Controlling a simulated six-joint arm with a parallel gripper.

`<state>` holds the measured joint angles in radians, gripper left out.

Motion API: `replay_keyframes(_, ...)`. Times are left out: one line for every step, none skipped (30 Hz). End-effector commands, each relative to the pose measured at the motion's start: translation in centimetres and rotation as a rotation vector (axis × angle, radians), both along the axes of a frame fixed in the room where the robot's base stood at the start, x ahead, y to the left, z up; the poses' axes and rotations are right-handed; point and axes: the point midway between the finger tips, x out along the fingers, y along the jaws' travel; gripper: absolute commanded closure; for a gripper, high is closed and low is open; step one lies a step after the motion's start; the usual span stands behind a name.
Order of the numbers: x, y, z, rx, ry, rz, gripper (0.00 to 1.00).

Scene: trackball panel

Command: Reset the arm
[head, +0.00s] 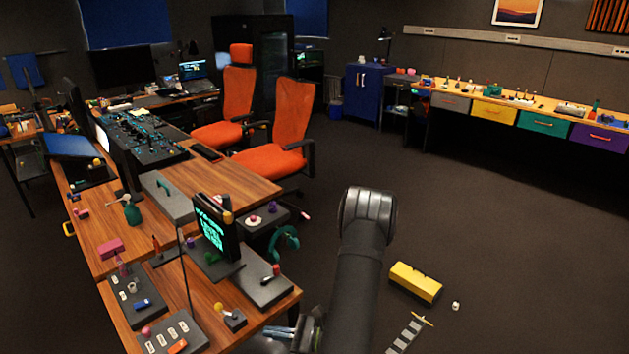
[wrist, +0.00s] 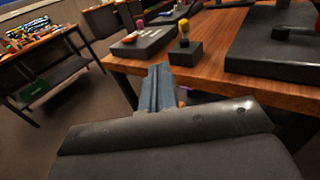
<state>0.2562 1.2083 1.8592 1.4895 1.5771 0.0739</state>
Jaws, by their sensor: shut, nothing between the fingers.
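My arm (head: 362,260) rises from the bottom of the head view, with its rounded elbow joint uppermost, to the right of the wooden desk (head: 225,185). In the wrist view my gripper (wrist: 159,80) is shut and empty, its narrow grey fingers together. Its fingertips appear just in front of the wooden desk edge (wrist: 215,85); I cannot tell whether they touch it. In the head view, the end of my arm is only partly seen low beside the desk corner.
A yellow box (head: 415,282) and a small white item (head: 456,306) lie on the floor at right. Orange chairs (head: 290,120) stand behind. The right floor is mostly open.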

Motion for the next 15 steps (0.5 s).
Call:
replay_keyframes(-0.1,-0.7,0.0,0.000,0.000,-0.003,1.00)
replay_keyframes(-0.1,-1.0,0.0,0.000,0.000,-0.002,1.00)
replay_keyframes(-0.2,-1.4,0.0,0.000,0.000,-0.003,1.00)
replay_keyframes(-0.2,-1.7,0.0,0.000,-0.001,-0.002,1.00)
replay_keyframes(-0.3,-1.9,0.0,0.000,0.000,-0.001,1.00)
replay_keyframes(-0.4,-2.2,0.0,0.000,0.000,-0.001,1.00)
replay_keyframes(-0.4,-2.3,0.0,0.000,0.000,-0.002,1.00)
replay_keyframes(-0.4,-2.5,0.0,0.000,0.000,-0.002,1.00)
replay_keyframes(-0.4,-2.2,0.1,-0.005,-0.007,0.011,1.00)
replay_keyframes(-0.5,-2.1,0.2,-0.008,-0.011,0.017,1.00)
replay_keyframes(-0.5,-2.1,0.2,-0.009,-0.013,0.021,1.00)
replay_keyframes(-0.5,-2.0,0.2,-0.011,-0.015,0.025,1.00)
replay_keyframes(-0.5,-2.0,0.2,-0.012,-0.015,0.026,1.00)
replay_keyframes(-0.5,-2.0,0.2,-0.012,-0.016,0.027,1.00)
replay_keyframes(-0.5,-2.0,0.2,-0.012,-0.016,0.027,1.00)
